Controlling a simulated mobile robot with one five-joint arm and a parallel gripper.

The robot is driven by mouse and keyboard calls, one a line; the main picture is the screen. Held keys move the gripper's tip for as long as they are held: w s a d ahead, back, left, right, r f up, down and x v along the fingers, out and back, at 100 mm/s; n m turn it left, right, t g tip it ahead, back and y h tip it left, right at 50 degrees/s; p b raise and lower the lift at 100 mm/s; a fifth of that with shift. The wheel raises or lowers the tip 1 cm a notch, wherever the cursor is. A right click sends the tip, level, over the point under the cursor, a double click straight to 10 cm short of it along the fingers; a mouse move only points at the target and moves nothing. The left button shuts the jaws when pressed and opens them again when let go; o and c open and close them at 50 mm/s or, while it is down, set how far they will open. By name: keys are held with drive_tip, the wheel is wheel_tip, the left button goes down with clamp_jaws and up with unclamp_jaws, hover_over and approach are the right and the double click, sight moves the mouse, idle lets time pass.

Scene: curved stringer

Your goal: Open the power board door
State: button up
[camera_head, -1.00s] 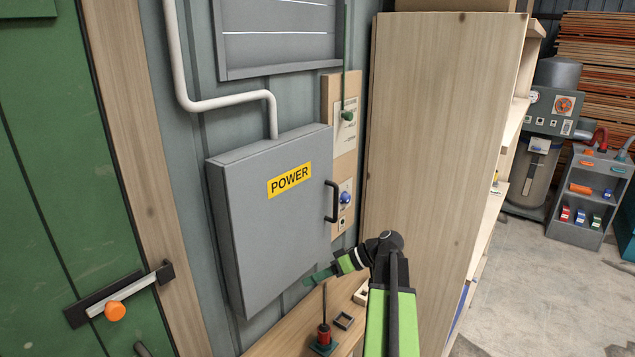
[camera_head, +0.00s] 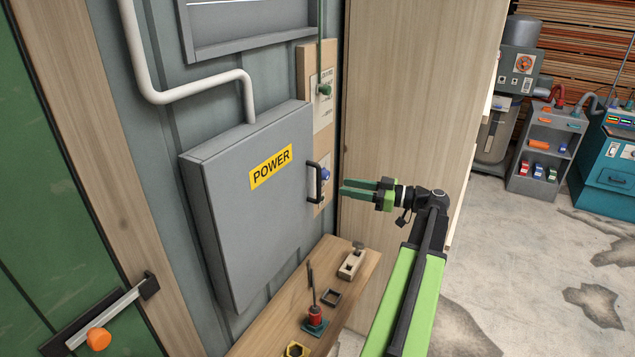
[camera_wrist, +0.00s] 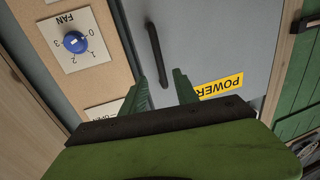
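The grey power board (camera_head: 245,205) with its yellow POWER label (camera_head: 270,166) hangs on the wall, its door shut. Its black vertical handle (camera_head: 315,182) is at the door's right edge. My gripper (camera_head: 345,189) points left at the handle, a short way to its right and apart from it. In the wrist view, my gripper (camera_wrist: 160,85) has its two green fingers apart with nothing between them. The handle (camera_wrist: 156,52) lies ahead, roughly in line with the gap between the fingertips, and the label (camera_wrist: 218,87) shows upside down at right.
A blue fan knob (camera_wrist: 75,42) sits on a wooden panel beside the door; it shows in the head view (camera_head: 325,174). A tall wooden cabinet (camera_head: 400,95) stands behind my gripper.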

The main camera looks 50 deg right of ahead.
hover_over(319, 198)
drive_tip(key=shift+w+d, duration=0.25)
drive_tip(key=shift+w, duration=0.05)
drive_tip(key=shift+c, duration=0.5)
clamp_jaws()
idle(0.7)
